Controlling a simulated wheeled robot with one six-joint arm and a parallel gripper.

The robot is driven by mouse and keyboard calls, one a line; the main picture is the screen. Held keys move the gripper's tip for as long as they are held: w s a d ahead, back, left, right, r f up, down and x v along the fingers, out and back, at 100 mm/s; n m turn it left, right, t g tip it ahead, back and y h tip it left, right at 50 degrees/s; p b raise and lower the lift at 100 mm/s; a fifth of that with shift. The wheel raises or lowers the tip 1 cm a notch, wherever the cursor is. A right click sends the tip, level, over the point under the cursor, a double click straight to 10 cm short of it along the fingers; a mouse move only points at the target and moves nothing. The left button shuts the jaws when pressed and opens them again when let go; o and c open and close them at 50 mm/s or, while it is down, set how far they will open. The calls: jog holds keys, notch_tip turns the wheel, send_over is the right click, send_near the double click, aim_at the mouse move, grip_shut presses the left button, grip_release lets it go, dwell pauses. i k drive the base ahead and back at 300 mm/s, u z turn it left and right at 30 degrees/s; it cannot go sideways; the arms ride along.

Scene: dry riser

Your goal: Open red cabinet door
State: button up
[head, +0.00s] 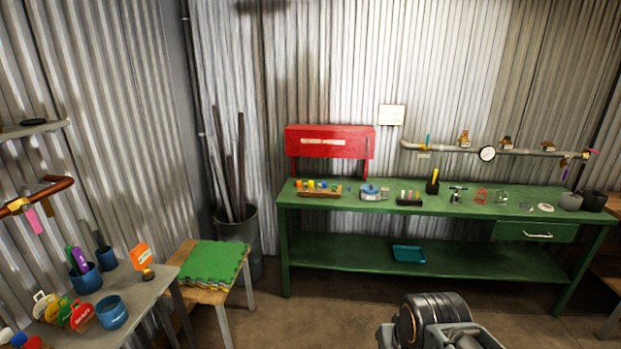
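The red cabinet (348,152) stands raised on red legs at the back left of the green workbench, against the corrugated wall. Its front faces me and looks closed. A pale horizontal strip (322,141) runs across the front; I cannot tell whether it is a handle or a label. Part of my arm, a dark ribbed cylinder with grey links, shows at the bottom right of centre, well in front of the bench. My gripper's fingers do not show in this view.
The green workbench (440,211) carries small tools and pots. A metal pipe (540,152) with a gauge runs above it. A stool with green mats (212,262) and a bin of rods (238,226) stand left. A grey table (140,290) holds cups. Floor before the bench is clear.

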aim_at(301, 141)
jog(key=i, duration=0.5)
jog(key=z, duration=1.5)
jog(key=i, duration=0.55)
jog(key=u, duration=2.05)
jog(key=i, duration=0.5)
jog(key=u, duration=0.5)
jog(key=i, duration=1)
jog(key=z, duration=0.65)
jog(key=i, duration=0.6)
jog(key=z, duration=0.4)
